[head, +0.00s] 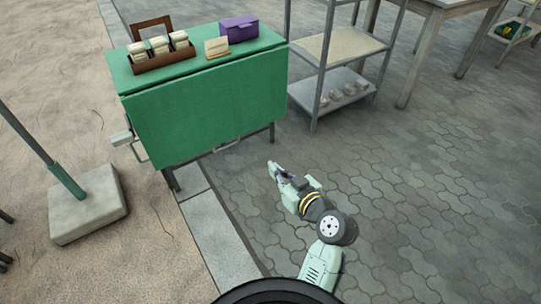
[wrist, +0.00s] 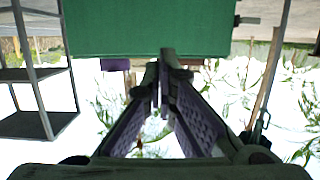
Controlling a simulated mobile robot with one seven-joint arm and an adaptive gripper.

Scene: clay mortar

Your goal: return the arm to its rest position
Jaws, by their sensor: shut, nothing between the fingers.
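My gripper (head: 277,168) is at the end of my pale green arm, over the grey paving in front of the green table (head: 205,115). In the wrist view my gripper (wrist: 161,75) shows two dark fingers with purple inner pads, their tips drawn together and nothing held between them. The green table panel (wrist: 150,28) fills the top middle of the wrist view, which looks upside down. The gripper is apart from the table in the head view.
On the table stand a brown tray (head: 165,62) with several pale blocks, a small card (head: 216,47) and a purple box (head: 239,28). A metal shelf (head: 335,85) stands right of it. A parasol base (head: 88,205) is at left.

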